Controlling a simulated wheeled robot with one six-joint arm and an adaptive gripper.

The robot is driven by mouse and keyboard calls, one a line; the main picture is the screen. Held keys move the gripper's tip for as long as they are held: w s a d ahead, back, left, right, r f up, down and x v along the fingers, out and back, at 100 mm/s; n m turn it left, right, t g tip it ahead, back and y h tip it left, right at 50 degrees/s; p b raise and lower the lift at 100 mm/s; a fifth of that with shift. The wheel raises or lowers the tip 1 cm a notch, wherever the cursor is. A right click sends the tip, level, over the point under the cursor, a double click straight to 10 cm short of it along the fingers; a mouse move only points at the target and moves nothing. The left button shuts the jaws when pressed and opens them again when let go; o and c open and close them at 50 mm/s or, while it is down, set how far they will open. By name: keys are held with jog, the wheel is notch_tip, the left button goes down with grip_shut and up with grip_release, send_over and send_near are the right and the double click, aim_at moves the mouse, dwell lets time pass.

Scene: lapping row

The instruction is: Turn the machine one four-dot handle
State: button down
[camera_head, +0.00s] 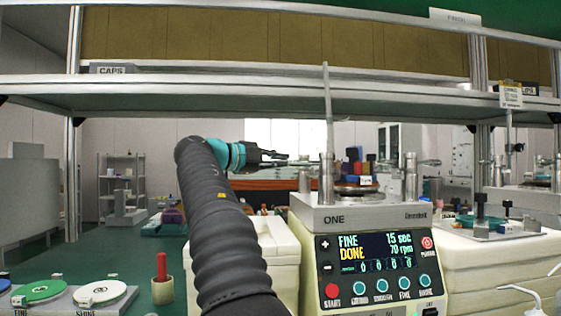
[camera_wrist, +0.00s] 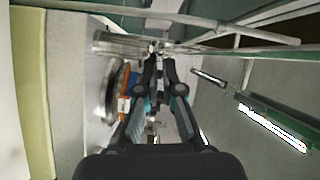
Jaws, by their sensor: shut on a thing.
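Machine ONE (camera_head: 310,214) stands right of centre in the head view, with metal posts and lever handles on top. My gripper (camera_head: 287,159) reaches in from the left at the height of these handles. Its fingers are closed on a thin handle (camera_head: 308,162) by the left post (camera_head: 327,182). In the wrist view my gripper (camera_wrist: 160,52) has its fingertips close together, and they hide most of the handle. No dot marks are readable on it. Another post with handles (camera_head: 410,165) stands on the machine's right side.
The machine's screen (camera_head: 375,254) reads FINE, DONE, 15 sec, 70 rpm. A tall thin rod (camera_head: 327,105) rises by the left post. A shelf (camera_head: 250,87) spans above. A white bin (camera_head: 272,245) stands left of the machine, and a red-handled tool (camera_head: 161,268) stands further left.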

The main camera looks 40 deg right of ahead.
jog(key=a+r+b, duration=0.1)
jog(key=a, duration=1)
jog(key=shift+s+a, duration=0.3)
jog(key=shift+s, duration=0.05)
